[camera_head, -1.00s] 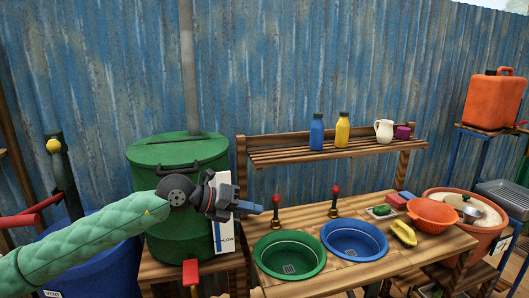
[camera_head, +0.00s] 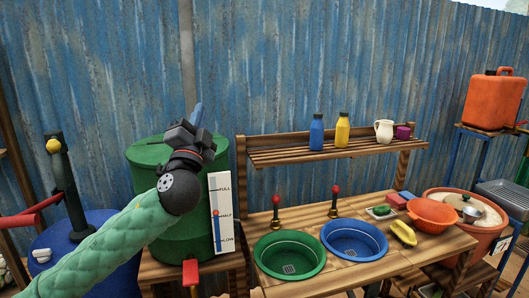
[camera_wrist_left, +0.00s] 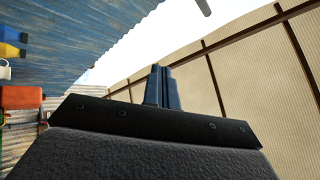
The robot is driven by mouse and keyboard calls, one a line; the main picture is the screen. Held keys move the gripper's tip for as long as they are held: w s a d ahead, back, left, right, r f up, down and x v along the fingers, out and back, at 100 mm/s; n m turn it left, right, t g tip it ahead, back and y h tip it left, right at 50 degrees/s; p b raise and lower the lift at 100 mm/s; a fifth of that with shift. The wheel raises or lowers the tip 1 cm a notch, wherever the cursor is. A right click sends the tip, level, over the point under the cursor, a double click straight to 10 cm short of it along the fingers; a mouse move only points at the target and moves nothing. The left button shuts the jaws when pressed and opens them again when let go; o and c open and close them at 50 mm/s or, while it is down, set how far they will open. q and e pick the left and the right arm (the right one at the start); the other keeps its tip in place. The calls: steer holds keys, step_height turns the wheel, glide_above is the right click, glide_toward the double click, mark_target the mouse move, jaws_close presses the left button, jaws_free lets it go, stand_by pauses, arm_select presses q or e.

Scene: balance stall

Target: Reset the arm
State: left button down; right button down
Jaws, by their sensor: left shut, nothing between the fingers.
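My left gripper (camera_head: 197,115) is raised in front of the green barrel (camera_head: 205,225), its fingers pointing up against the blue wall. The fingers are shut and empty; they also show closed together in the left wrist view (camera_wrist_left: 162,88), which looks up toward a roof. My green-sleeved left arm comes in from the lower left. My right gripper is not in view.
A level gauge (camera_head: 222,205) stands beside the barrel. The table holds a green basin (camera_head: 262,262), a blue basin (camera_head: 383,240) and red-topped taps. A shelf (camera_head: 290,157) bears bottles and a jug (camera_head: 384,130). An orange bowl (camera_head: 440,209) sits at right.

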arm_select(q)
steer(key=s+a+f+n+g+y, duration=0.1)
steer(key=s+f+n+g, duration=0.3)
steer(key=f, duration=0.7)
steer(key=s+a+f+n+g+y, duration=0.15)
steer(key=f+g, duration=0.35)
steer(key=f, duration=0.7)
steer(key=s+a+f+n+g+y, duration=0.1)
steer(key=s+f+n+g, duration=0.3)
steer(key=f, duration=0.7)
steer(key=s+d+f+n+g+h, duration=0.2)
steer(key=s+f+g, duration=0.8)
steer(key=s+f, duration=2.2)
steer(key=shift+s+d+f+g, duration=0.25)
steer(key=shift+s+f+g, duration=0.15)
steer(key=shift+s, duration=0.4)
